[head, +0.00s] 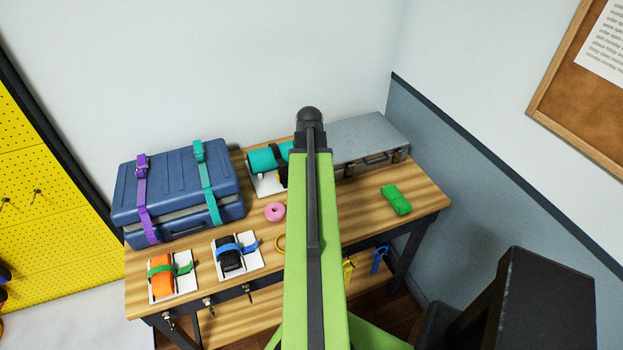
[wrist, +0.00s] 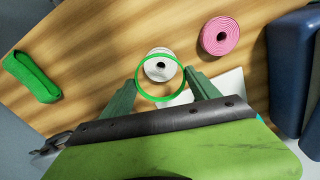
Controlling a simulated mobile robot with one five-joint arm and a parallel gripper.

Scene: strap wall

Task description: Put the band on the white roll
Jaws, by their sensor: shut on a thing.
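The band is a thin green ring (wrist: 140,90) in the wrist view. My gripper (wrist: 161,82) is shut on it, with one finger at each side of the ring. The white roll (wrist: 159,51) stands on the wooden table just beyond the band. The roll's near part and dark centre hole show through the ring, while its far edge sticks out past the ring's far side. The band looks nearer the camera than the roll; I cannot tell the height between them. In the head view my arm hides the gripper, band and white roll.
A pink roll (head: 275,212) lies close to the right of the white roll in the wrist view. A green folded strap (head: 396,199), a blue strapped case (head: 180,195) and a grey case (head: 365,138) share the table (head: 425,195). White trays hold orange (head: 161,283) and black bundles.

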